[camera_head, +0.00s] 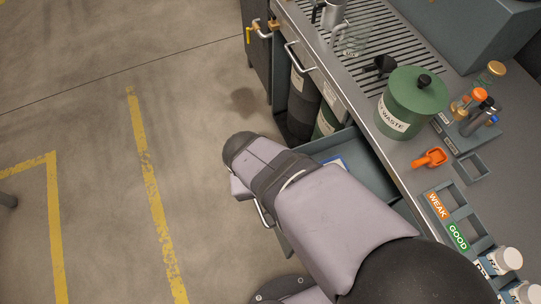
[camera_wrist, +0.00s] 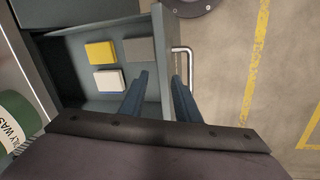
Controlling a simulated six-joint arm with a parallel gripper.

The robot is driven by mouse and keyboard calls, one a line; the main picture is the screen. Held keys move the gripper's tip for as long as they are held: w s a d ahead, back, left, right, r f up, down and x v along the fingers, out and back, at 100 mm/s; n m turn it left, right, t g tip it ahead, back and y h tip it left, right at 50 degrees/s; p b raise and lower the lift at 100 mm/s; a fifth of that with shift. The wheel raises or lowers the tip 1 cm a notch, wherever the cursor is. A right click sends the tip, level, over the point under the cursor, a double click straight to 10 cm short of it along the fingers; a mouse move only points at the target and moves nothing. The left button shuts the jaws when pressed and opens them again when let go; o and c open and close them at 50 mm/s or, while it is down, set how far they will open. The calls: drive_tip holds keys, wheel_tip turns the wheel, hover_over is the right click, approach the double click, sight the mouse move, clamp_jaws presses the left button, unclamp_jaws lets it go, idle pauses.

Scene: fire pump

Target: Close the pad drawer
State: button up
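The pad drawer (camera_wrist: 84,28) is pulled out below the counter, with a yellow pad (camera_wrist: 101,52), a grey pad (camera_wrist: 138,51) and a white pad (camera_wrist: 109,80) inside. Its metal bar handle (camera_wrist: 190,60) is on the front panel. In the head view the drawer (camera_head: 372,180) and handle (camera_head: 264,214) show partly behind my arm. My gripper (camera_wrist: 161,78) is open, its fingers apart. In the wrist view one finger appears over the drawer's inside and the other outside its front, near the handle. I cannot tell whether they touch. The fingers are hidden in the head view.
The counter carries a green waste canister (camera_head: 412,104), an orange scoop (camera_head: 430,158), a bottle rack (camera_head: 466,128) and a tray marked weak and good (camera_head: 462,195). Bins stand in the open bay (camera_head: 304,97) beside the drawer.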

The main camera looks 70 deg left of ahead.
drive_tip(key=s+a+f+n, duration=0.2)
drive_tip(key=s+a+n, duration=0.1)
drive_tip(key=s, duration=0.3)
drive_tip(key=shift+a+p+x, duration=0.2)
drive_tip(key=shift+p+x, duration=0.25)
drive_tip(key=shift+x, duration=3.05)
drive_tip(key=shift+s, duration=0.15)
clamp_jaws()
